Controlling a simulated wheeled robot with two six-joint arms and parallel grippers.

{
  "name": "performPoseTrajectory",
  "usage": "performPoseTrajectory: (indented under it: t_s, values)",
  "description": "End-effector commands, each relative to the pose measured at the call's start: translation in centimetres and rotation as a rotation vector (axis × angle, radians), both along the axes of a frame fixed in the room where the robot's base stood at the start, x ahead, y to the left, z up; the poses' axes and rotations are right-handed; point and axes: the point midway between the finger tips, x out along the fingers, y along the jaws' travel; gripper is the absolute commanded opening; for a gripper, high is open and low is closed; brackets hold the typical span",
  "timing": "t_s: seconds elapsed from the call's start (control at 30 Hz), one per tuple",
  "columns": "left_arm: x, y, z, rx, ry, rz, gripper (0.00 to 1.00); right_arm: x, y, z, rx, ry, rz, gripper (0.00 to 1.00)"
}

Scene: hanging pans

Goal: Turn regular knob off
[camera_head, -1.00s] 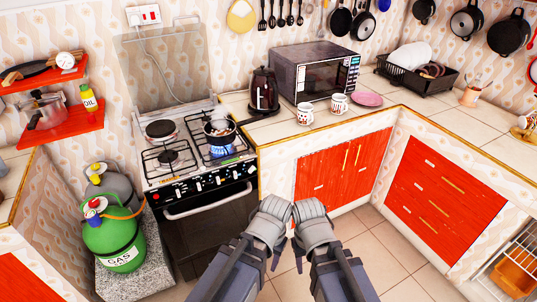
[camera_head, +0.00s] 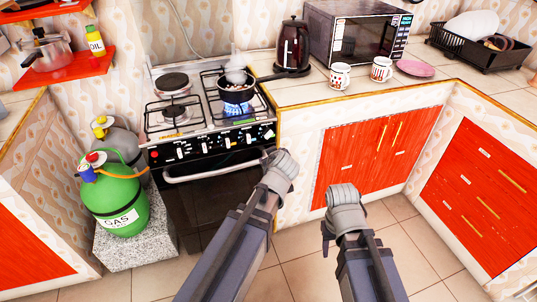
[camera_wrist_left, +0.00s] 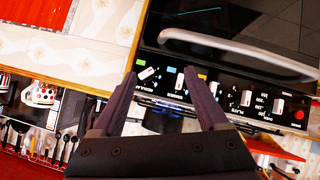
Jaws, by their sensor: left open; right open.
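The stove's black control panel (camera_head: 215,145) carries a row of small white knobs, one of them a knob (camera_head: 248,139) near the right end. Blue flame (camera_head: 258,105) burns under a steaming pan (camera_head: 236,90) on the front right burner. My left gripper (camera_wrist_left: 160,74) is open in the left wrist view. A tilted white knob (camera_wrist_left: 148,73) shows between its fingertips; contact cannot be told. In the head view its jaws are mostly hidden by the wrist, near the panel's right end. My right gripper (camera_head: 326,238) is open and empty, low before the cabinets.
The oven handle (camera_head: 212,168) sticks out below the knobs. A green gas bottle (camera_head: 113,195) stands left of the stove. A kettle (camera_head: 293,47), a microwave (camera_head: 355,35) and two mugs (camera_head: 340,75) stand on the counter. The tiled floor in front is open.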

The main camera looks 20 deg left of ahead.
Motion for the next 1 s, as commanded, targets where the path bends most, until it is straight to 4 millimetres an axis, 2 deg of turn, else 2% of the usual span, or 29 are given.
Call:
performPoseTrajectory:
  t_s: [0.03, 0.1, 0.23, 0.43, 0.73, 1.0]
  values:
    - [1.5, 0.9, -1.8, -0.035, -0.091, 0.030, 0.76, 0.0, 0.0, -3.0, 0.000, 0.000, 0.000, 0.50]
    - [3.0, 1.6, -1.6, -0.091, -0.209, 0.057, 0.76, 0.0, 0.0, -4.5, 0.000, 0.000, 0.000, 0.50]
    - [4.9, 2.4, -1.2, -0.178, -0.359, 0.071, 0.76, 0.0, 0.0, -6.4, 0.000, 0.000, 0.000, 0.50]
    - [5.9, 2.7, -0.7, -0.244, -0.451, 0.069, 0.76, 0.0, 0.0, -7.3, 0.000, 0.000, 0.000, 0.50]
    - [6.6, 2.8, -0.7, -0.251, -0.458, 0.070, 0.76, 0.0, 0.0, -7.4, 0.000, 0.000, 0.000, 0.50]
    - [9.8, 3.8, -1.7, -0.250, -0.457, 0.071, 0.76, 0.0, 0.0, -8.5, 0.000, 0.000, 0.000, 0.50]
